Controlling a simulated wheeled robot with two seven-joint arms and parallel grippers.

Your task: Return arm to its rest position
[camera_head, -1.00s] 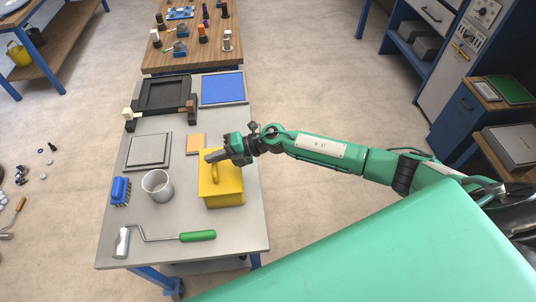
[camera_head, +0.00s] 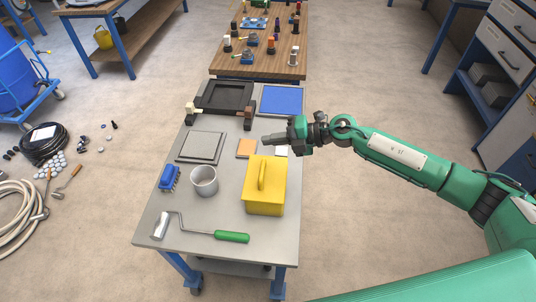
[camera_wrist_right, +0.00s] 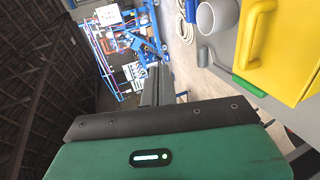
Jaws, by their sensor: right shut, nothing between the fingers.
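My right arm comes in from the right in the head view. Its gripper (camera_head: 270,139) is shut and empty, above the right side of the grey table (camera_head: 200,245), just behind the yellow box with a handle (camera_head: 264,190). The fingers point left and look apart from the box. In the right wrist view the shut fingers (camera_wrist_right: 158,80) stand in the middle, and the yellow box (camera_wrist_right: 285,50) shows at the upper right. My left gripper is not in view.
Open floor lies right of the table.

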